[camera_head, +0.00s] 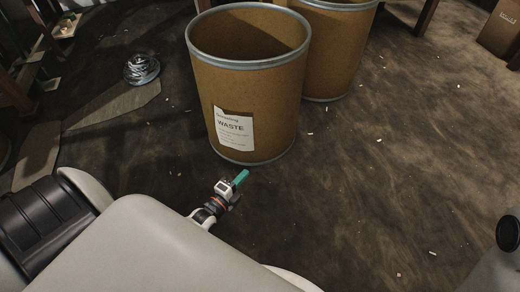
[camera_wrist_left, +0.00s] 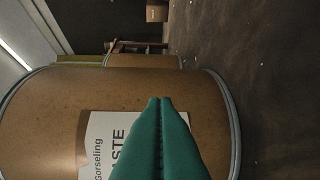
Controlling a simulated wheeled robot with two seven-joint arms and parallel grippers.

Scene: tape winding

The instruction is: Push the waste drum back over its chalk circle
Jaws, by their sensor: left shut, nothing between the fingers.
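The waste drum (camera_head: 266,98) is a tall brown fibre drum with grey metal rims and a white label reading "WASTE". It stands upright on the dark floor, and its open top shows an empty-looking inside. In the left wrist view the drum (camera_wrist_left: 60,92) lies sideways in the picture. My left gripper (camera_head: 241,178) has green fingers, shut and empty, low in front of the drum near its bottom rim. In the left wrist view its fingertips (camera_wrist_left: 160,100) overlap the label; I cannot tell whether they touch. My right gripper is not in view. I see no chalk circle.
A second brown drum (camera_head: 333,52) stands close behind the waste drum. A shiny round object (camera_head: 141,68) lies on the floor at left. A cardboard box (camera_head: 501,28) is at the far right. Small pale scraps litter the floor, which is otherwise open to the right.

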